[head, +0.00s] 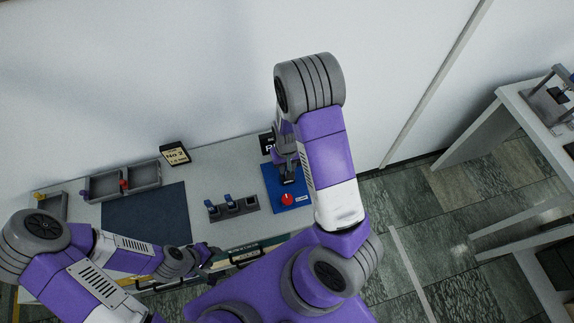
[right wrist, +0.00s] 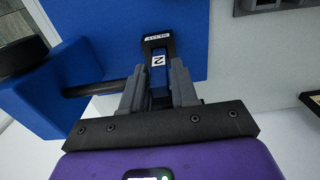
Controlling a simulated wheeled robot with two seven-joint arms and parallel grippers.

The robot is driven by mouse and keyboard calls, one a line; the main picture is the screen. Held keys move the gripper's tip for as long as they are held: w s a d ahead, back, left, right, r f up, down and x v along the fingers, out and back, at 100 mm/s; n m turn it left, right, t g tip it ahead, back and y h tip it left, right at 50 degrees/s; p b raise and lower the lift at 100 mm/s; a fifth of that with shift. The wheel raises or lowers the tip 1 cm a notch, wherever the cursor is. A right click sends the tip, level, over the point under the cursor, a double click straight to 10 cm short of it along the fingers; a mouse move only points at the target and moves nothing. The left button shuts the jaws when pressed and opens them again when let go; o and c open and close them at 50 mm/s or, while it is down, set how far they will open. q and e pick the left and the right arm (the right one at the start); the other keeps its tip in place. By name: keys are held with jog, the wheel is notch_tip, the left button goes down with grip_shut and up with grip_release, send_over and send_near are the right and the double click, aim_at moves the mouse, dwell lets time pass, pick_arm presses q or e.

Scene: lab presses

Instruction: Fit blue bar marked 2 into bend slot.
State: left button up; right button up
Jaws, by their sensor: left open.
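In the right wrist view the blue bar (right wrist: 159,82) with a white "2" label stands between the fingers of my right gripper (right wrist: 159,88), which look closed on its sides. The bar's far end is at a black slotted piece (right wrist: 157,42) with a small white label, on the blue press (right wrist: 190,55). I cannot tell how deep the bar sits. In the head view the blue press (head: 290,202) has a red button (head: 288,199), and my right arm hides part of it. My left gripper (head: 214,254) is open and empty by the table's front edge.
A dark rack (head: 232,208) with blue-topped pieces stands left of the press. A dark mat (head: 145,213), grey trays (head: 122,183) and a "No 2" sign (head: 174,153) lie further left. A black rod (right wrist: 92,88) runs beside the right gripper.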

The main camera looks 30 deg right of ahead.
notch_tip(320, 180, up, 12)
jog(key=p, duration=0.1)
jog(key=shift+r+p, duration=0.15)
jog(key=shift+p, duration=0.15)
jog(key=shift+s, duration=0.1)
dwell(0.4)
